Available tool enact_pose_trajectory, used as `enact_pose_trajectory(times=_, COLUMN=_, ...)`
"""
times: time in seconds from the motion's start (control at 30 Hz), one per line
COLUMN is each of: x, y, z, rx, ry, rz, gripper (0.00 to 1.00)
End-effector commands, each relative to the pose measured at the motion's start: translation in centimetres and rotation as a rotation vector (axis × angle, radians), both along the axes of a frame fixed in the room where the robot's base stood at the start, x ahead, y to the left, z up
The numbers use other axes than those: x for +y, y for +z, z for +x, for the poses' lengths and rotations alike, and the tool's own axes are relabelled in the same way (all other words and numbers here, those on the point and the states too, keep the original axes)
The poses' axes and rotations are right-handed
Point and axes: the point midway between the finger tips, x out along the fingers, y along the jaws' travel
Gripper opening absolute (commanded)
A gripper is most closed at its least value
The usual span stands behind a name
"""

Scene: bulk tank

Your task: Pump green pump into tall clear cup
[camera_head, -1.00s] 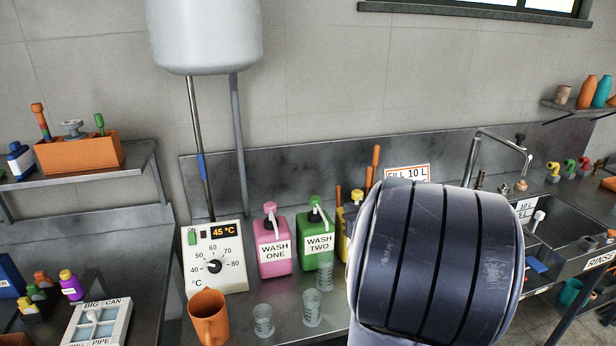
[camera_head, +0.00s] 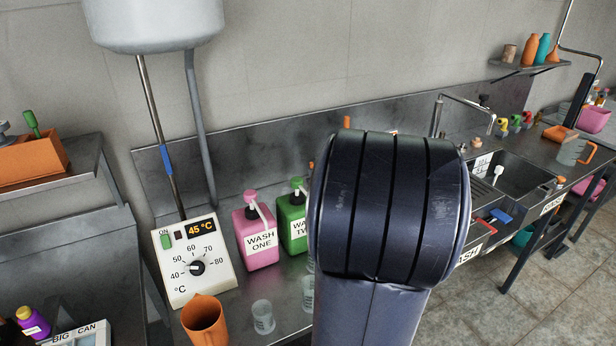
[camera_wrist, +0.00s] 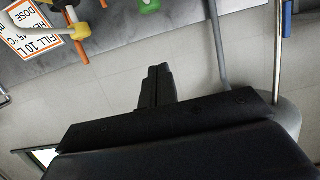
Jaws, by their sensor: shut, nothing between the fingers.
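The green WASH TWO pump bottle (camera_head: 292,230) stands on the steel counter, its right side hidden behind my arm in the head view. A green pump top (camera_wrist: 148,6) shows at the top edge of the wrist view. Clear cups stand in front of the bottles: one (camera_head: 264,317) in full view, another (camera_head: 307,294) partly behind my arm. I cannot tell which is the tall one. My gripper (camera_wrist: 158,72) is shut and empty in the wrist view, apart from the green pump top. In the head view my arm hides it.
The pink WASH ONE bottle (camera_head: 256,238) stands left of the green one. A temperature box (camera_head: 194,262) and an orange jug (camera_head: 203,322) are farther left. A sink (camera_head: 505,178) lies to the right.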

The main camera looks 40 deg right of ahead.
Motion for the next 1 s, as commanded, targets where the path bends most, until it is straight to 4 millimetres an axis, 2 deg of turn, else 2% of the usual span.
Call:
enact_pose_trajectory(times=0.53, x=-2.1, y=-2.5, z=9.3, rx=0.003, ry=0.003, rz=0.002, gripper=0.00)
enact_pose_trajectory(times=0.6, x=-2.1, y=-4.1, z=8.9, rx=0.004, ry=0.000, rz=0.005, gripper=0.00)
enact_pose_trajectory(times=0.7, x=-2.1, y=-5.3, z=8.9, rx=0.003, ry=-0.001, rz=0.004, gripper=0.00)
enact_pose_trajectory(times=1.0, x=-2.1, y=-6.3, z=8.8, rx=0.001, ry=0.000, rz=0.000, gripper=0.00)
